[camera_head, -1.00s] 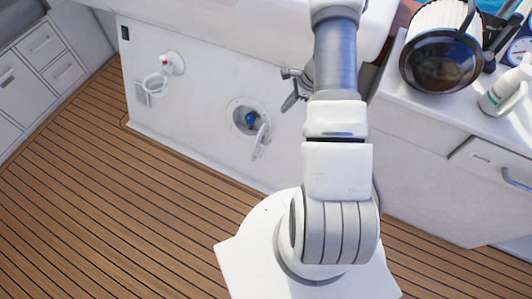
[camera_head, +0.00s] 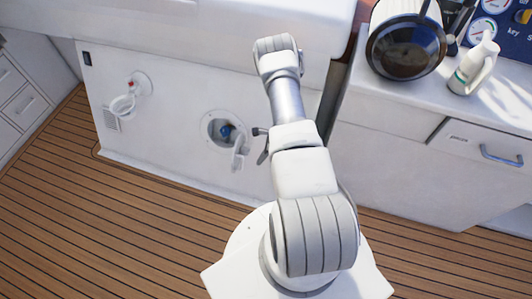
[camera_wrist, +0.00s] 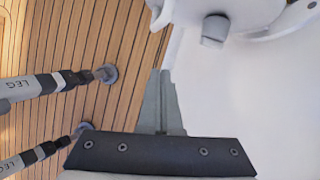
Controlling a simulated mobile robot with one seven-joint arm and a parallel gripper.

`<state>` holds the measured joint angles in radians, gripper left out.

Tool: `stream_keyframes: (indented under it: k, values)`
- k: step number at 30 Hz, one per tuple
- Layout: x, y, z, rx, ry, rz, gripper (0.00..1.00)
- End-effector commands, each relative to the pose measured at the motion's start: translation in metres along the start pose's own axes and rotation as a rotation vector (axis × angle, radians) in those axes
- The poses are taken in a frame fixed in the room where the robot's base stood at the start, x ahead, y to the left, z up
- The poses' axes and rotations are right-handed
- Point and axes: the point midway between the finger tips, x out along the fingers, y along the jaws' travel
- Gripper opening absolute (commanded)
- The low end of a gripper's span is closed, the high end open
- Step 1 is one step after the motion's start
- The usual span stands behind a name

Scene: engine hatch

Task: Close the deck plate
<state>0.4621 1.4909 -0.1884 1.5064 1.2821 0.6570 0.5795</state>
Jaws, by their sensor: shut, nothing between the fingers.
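A round port (camera_head: 217,122) with a white rim is set in the white wall in the head view. Blue shows inside it, and a white part (camera_head: 239,154) hangs out at its lower right. I cannot tell for sure which fitting is the deck plate. My gripper (camera_head: 262,156) is partly hidden by my arm, to the right of the port and apart from it. In the wrist view my gripper (camera_wrist: 161,74) has its grey fingers together, with nothing between them. A white fitting with a grey knob (camera_wrist: 214,30) lies beyond the fingertips.
A white ring fitting with a red spot (camera_head: 124,104) is on the wall at left. A dark-lidded pan (camera_head: 405,50) and a white bottle (camera_head: 475,66) stand on the right counter. Two poles marked LEG (camera_wrist: 45,86) show at left in the wrist view. The planked floor (camera_head: 90,220) is clear.

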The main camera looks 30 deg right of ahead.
Motion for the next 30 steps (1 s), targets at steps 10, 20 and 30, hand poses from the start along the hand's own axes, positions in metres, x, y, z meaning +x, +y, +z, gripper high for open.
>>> stream_keyframes:
  k: [10, 20, 30]
  values:
    - [0.022, 0.003, 0.035, -0.004, 0.000, 0.000, 0.00]
    - [0.023, 0.004, 0.039, -0.004, -0.001, 0.000, 0.00]
    - [0.025, 0.005, 0.044, 0.032, 0.008, -0.011, 0.00]
